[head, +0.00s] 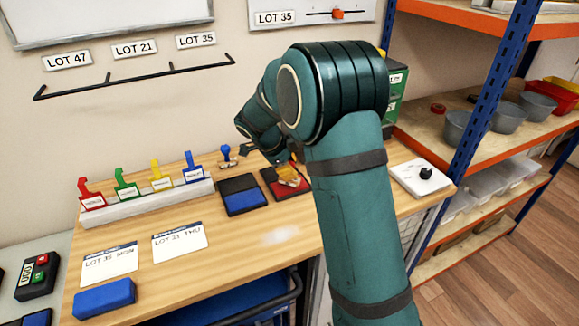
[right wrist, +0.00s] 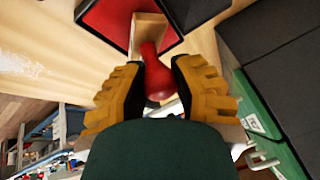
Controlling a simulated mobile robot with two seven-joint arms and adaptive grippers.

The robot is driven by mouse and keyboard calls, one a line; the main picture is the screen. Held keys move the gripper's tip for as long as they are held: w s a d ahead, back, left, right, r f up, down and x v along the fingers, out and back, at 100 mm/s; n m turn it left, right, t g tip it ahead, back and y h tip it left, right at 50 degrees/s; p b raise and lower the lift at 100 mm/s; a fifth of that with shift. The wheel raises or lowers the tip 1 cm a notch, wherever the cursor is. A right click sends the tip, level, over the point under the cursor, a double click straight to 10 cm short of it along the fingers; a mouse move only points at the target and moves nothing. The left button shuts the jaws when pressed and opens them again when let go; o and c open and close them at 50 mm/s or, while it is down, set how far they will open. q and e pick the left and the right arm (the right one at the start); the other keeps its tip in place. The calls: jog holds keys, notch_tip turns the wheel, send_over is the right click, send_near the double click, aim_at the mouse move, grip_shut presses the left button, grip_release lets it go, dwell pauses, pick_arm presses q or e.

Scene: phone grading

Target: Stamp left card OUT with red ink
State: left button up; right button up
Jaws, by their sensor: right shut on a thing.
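The left card (head: 110,262), reading LOT 35 MON, lies flat at the table's left front, well away from my right gripper. A second card (head: 180,241), reading LOT 21 THU, lies to its right. The red ink pad (head: 292,194) is at the back right of the bench. My right gripper (head: 288,176) is at this pad, partly hidden by my arm. In the right wrist view its yellow fingers are shut on a red-handled stamp (right wrist: 154,72) with a wooden block, over the red pad (right wrist: 108,28). Contact with the pad is unclear. My left gripper is not in view.
A blue ink pad (head: 243,200) lies left of the red one, with a blue-handled stamp (head: 227,156) behind it. A white rack (head: 150,203) with coloured clips stands behind the cards. A blue block (head: 104,298) lies in front. Bench between cards and pads is mostly clear.

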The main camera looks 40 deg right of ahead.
jog(key=shift+f+b, duration=0.55)
jog(key=shift+b, duration=0.1)
dwell(1.9)
jog(key=shift+r+p, duration=2)
jog(key=shift+r, duration=1.6)
